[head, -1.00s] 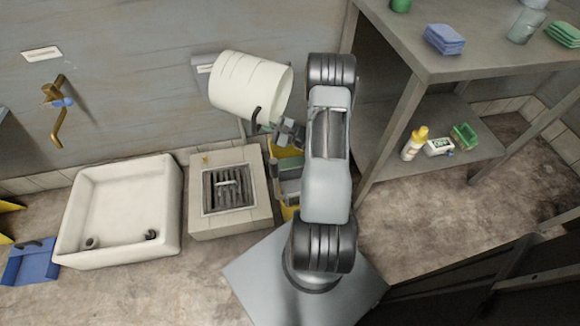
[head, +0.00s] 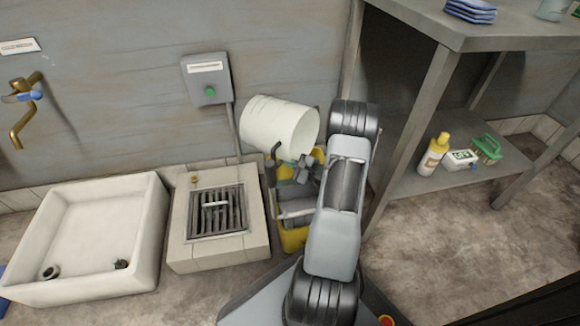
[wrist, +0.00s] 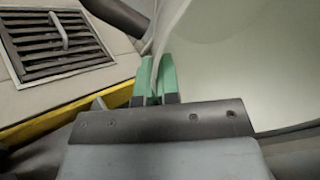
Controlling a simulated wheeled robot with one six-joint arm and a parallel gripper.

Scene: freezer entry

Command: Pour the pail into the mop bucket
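The white pail (head: 278,125) is tilted onto its side in the head view, its open end towards the right. It is above the back of the yellow mop bucket (head: 290,238), which has a grey wringer and is partly hidden by my arm. My gripper (head: 303,168) is at the pail's lower edge, over the bucket. In the wrist view its green fingertips (wrist: 155,78) are close together on the thin wall of the pail (wrist: 235,55). A strip of the bucket's yellow rim (wrist: 70,110) shows below. The pail's contents are hidden.
A floor drain (head: 217,212) in a raised block and a white basin (head: 95,240) lie left of the bucket. A grey switch box (head: 207,80) is on the wall behind. A metal table (head: 440,25) with a lower shelf stands to the right, its leg near my arm.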

